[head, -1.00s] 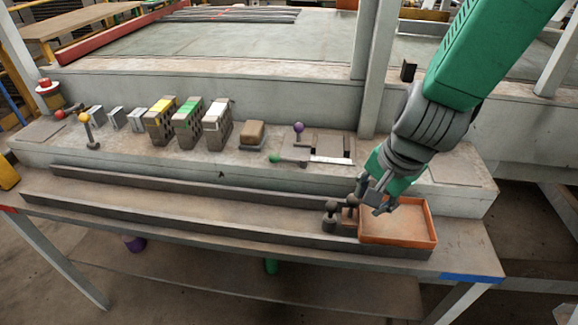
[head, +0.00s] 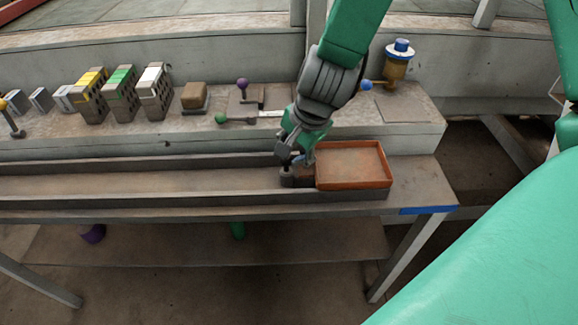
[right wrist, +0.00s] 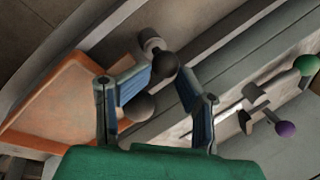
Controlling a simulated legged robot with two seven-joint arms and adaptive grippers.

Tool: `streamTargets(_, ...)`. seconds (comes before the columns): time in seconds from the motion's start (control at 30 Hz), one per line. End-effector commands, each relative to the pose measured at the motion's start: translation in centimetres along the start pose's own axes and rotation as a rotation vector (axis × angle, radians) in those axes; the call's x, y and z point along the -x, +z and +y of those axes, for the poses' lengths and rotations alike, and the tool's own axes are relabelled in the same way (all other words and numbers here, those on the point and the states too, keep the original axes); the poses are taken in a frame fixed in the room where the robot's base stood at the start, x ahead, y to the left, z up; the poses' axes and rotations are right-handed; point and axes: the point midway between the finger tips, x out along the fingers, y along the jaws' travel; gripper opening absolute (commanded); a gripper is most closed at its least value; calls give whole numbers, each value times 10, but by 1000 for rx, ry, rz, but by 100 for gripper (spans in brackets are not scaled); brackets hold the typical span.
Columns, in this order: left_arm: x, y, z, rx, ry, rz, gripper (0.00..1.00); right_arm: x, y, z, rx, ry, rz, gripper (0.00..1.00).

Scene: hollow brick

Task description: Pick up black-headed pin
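A black-headed pin (right wrist: 163,66) shows in the right wrist view, its round dark head near the gap between my right fingertips. In the head view, a dark pin (head: 286,179) stands at the left end of the orange tray, largely under the gripper. My right gripper (head: 292,160) is just above the pins; in the right wrist view its fingers (right wrist: 167,85) are apart. Contact with a head cannot be told. My left gripper is not in view.
The orange tray (head: 352,182) is empty, right of the pins. A long trough (head: 150,186) runs left. On the ledge behind are a purple-headed pin (head: 243,84), a green-headed pin (head: 221,118), a brown block (head: 194,95) and several hollow bricks (head: 120,93).

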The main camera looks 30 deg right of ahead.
Motion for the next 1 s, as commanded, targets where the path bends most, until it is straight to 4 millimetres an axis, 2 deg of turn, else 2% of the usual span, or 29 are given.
streamTargets(0.03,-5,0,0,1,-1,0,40,-13,-5,0,-3,0,12,30)
streamTargets(0.13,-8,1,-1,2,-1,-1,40,-25,-5,0,-3,1,12,30)
streamTargets(0.43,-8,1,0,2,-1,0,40,-27,-5,-1,-2,-5,10,30)
streamTargets(0.47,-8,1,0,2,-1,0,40,-27,-5,-1,-2,-5,9,26)
streamTargets(0.5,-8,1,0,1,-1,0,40,-27,-4,-1,-2,-5,9,12)
streamTargets(0.53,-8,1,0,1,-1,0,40,-27,-4,-1,-2,-4,10,2)
streamTargets(0.87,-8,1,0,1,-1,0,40,-27,-4,-1,-2,-3,11,2)
streamTargets(1.0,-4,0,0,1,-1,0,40,-18,-3,-5,1,-5,10,0)
